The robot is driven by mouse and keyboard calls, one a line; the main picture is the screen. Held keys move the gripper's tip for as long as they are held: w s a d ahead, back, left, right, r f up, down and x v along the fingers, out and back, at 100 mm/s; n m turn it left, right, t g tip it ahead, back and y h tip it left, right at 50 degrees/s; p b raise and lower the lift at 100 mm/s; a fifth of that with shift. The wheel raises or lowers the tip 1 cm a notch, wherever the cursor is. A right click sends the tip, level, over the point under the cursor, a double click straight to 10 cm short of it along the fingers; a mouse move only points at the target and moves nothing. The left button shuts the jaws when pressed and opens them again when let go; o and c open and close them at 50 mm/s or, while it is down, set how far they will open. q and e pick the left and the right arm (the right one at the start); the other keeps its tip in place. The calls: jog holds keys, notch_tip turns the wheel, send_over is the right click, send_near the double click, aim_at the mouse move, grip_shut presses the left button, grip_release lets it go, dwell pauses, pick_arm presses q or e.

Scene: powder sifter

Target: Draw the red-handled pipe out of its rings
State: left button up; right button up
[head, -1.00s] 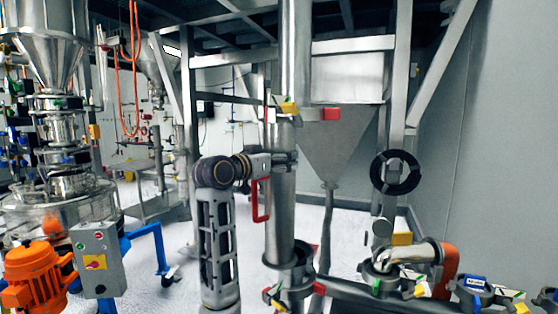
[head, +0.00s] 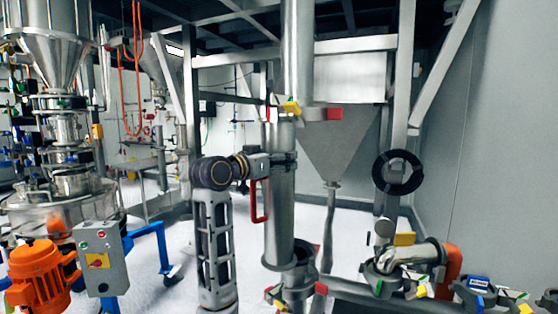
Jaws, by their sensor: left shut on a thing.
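The red-handled pipe (head: 281,222) is a grey metal tube standing upright. Its red handle (head: 257,203) is on its left side. My left gripper (head: 277,162) is shut on the upper part of the pipe, and its far finger is partly hidden. The upper ring (head: 314,113), with yellow and red tags, is at the pipe's top, and the lower ring (head: 301,279) is at its foot. The pipe is set a little to the left of both rings and of the fixed tube (head: 298,55) above. I cannot tell whether it still touches them. My right gripper is out of view.
A grey hopper (head: 340,145) and steel frame stand close behind the pipe. A curved pipe with an orange part (head: 452,268) and more clamps fill the lower right. An orange motor (head: 38,277) and control box (head: 101,262) stand at left. Open floor (head: 175,236) shows between.

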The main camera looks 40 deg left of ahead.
pick_arm(q)
jog(key=shift+s+r, duration=0.2)
jog(key=shift+r, duration=0.05)
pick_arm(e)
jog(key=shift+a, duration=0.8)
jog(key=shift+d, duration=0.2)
